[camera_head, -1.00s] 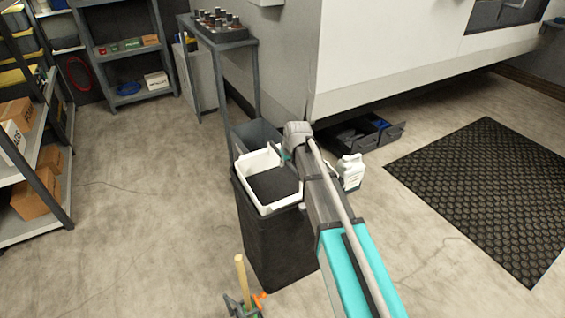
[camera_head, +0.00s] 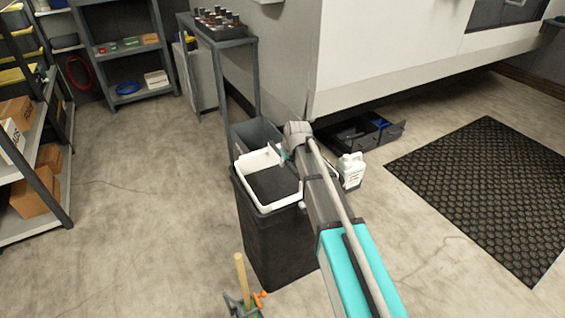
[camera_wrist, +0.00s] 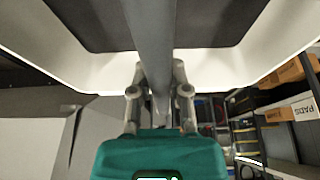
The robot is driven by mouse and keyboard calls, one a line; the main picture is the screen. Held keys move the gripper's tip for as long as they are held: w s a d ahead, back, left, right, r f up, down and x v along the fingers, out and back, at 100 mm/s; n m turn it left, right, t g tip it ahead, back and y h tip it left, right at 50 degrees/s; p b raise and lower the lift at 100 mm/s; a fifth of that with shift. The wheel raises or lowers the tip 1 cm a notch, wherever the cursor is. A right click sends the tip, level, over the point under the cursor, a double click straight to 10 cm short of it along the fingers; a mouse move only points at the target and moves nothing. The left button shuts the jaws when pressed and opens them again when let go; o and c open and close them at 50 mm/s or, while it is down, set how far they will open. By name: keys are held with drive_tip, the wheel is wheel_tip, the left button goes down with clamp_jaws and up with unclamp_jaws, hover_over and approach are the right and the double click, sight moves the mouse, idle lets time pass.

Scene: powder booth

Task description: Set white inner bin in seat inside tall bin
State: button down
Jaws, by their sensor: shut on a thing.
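The white inner bin (camera_head: 262,207) is at the mouth of the tall dark bin (camera_head: 280,245) in the head view. My gripper (camera_head: 284,154) is at the bin's far right rim, mostly hidden behind my arm. In the wrist view my gripper (camera_wrist: 160,110) is shut on the rim of the white inner bin (camera_wrist: 90,72), whose wall fills the top of the picture. The contact itself is partly hidden by the fingers.
A grey bin (camera_head: 255,135) stands just behind the tall bin, beside a metal stand (camera_head: 225,40). A white jug (camera_head: 351,170) is on the floor to the right. A wooden-handled tool (camera_head: 241,275) stands in front. The floor at left is free.

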drive_tip(key=shift+f+b, duration=0.65)
drive_tip(key=shift+f, duration=0.05)
idle(0.8)
drive_tip(key=c, duration=0.5)
unclamp_jaws()
drive_tip(key=shift+r, duration=0.1)
